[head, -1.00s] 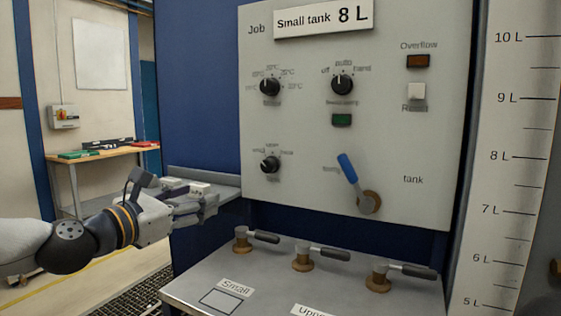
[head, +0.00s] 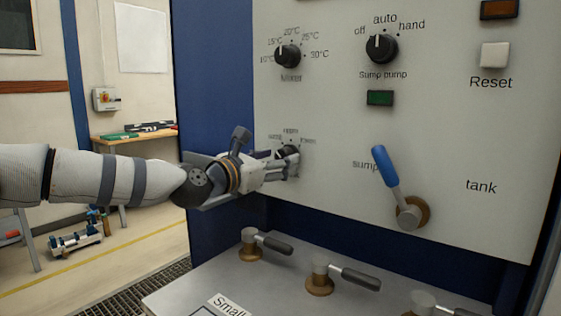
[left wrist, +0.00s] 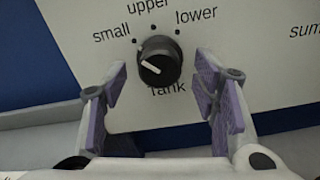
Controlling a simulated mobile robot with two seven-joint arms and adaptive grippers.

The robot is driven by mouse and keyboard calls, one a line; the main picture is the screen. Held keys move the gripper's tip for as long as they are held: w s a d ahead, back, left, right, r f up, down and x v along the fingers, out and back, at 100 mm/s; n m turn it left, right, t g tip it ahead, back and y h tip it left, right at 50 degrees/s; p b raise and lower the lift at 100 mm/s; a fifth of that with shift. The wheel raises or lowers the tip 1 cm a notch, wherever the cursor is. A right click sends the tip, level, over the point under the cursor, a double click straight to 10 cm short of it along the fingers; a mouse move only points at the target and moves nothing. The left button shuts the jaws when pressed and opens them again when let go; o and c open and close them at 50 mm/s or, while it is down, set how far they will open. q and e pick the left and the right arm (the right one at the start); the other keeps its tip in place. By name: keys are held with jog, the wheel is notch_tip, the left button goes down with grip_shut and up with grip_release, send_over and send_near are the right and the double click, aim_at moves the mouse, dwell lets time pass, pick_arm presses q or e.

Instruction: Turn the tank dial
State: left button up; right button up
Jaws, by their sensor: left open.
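The tank dial (left wrist: 160,60) is a round black knob on the grey panel. It is labelled small, upper and lower above and Tank below. Its white pointer line points up-left toward "small". In the head view the tank dial (head: 291,155) is partly hidden by my left gripper (head: 283,165), which is at the panel in front of it. In the left wrist view my left gripper (left wrist: 165,95) is open, with purple-padded fingers on the left and right, below and beside the dial. I see no finger touching the dial. My right gripper is not in view.
A blue-handled lever (head: 387,168) is to the right. Several black-handled valves (head: 318,272) stand on the metal bench (head: 185,295) below. A work table (head: 130,137) stands behind at left.

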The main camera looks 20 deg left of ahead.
pick_arm(q)
jog(key=shift+w+d+r, duration=0.1)
jog(key=shift+w+d, duration=0.1)
jog(key=shift+w, duration=0.3)
jog(key=c, duration=1.2)
jog(key=shift+o, duration=0.2)
jog(key=m, duration=0.9)
jog(key=shift+m, duration=0.3)
jog(key=m, duration=0.4)
jog(key=shift+m, duration=2.1)
